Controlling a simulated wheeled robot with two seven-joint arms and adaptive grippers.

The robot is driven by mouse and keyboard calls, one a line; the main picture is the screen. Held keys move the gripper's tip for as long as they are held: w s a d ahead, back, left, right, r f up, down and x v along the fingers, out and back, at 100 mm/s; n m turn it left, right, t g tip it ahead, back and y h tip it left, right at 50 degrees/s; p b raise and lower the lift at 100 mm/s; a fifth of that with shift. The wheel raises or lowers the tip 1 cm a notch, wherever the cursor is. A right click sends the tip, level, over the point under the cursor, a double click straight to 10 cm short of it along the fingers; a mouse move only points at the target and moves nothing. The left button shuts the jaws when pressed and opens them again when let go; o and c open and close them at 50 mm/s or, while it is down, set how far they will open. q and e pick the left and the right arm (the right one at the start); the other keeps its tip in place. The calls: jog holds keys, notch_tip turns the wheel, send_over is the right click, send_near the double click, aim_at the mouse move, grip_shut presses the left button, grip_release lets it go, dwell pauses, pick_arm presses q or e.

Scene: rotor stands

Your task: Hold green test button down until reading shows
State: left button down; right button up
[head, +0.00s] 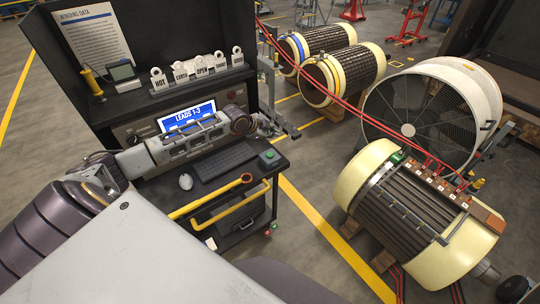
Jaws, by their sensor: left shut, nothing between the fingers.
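The green test button (269,154) sits on top of a small dark box at the right end of the desk, beside the keyboard. My left arm reaches in from the left across the front of the test console. My left gripper (277,130) is shut and empty, above and behind the button and apart from it. Its fingertips are small and partly lost against the dark console edge. The console's blue screen (188,114) shows "LEADS 1-3", and my arm covers its lower part. My right gripper is not in view.
A keyboard (226,161) and a white mouse (185,181) lie on the desk. A yellow rail (230,212) runs along its front. Upright tags (202,71) read HOT, EARTH, OPEN. A wound rotor (415,215) with red leads stands at right, before a large fan (450,105).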

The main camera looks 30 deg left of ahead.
pick_arm(q)
notch_tip(320, 180, down, 2)
jog(key=b, duration=0.5)
send_over(272, 155)
jog(key=shift+s+f, duration=0.15)
jog(key=shift+f, duration=1.9)
jog(key=shift+a+f+b, duration=0.1)
jog(key=shift+f+b, duration=0.35)
jog(key=shift+f, duration=0.75)
jog(key=shift+f, duration=0.85)
dwell(1.4)
jog(key=shift+r, duration=0.15)
dwell(1.2)
jog(key=shift+r+p, duration=0.75)
jog(key=shift+p, duration=0.1)
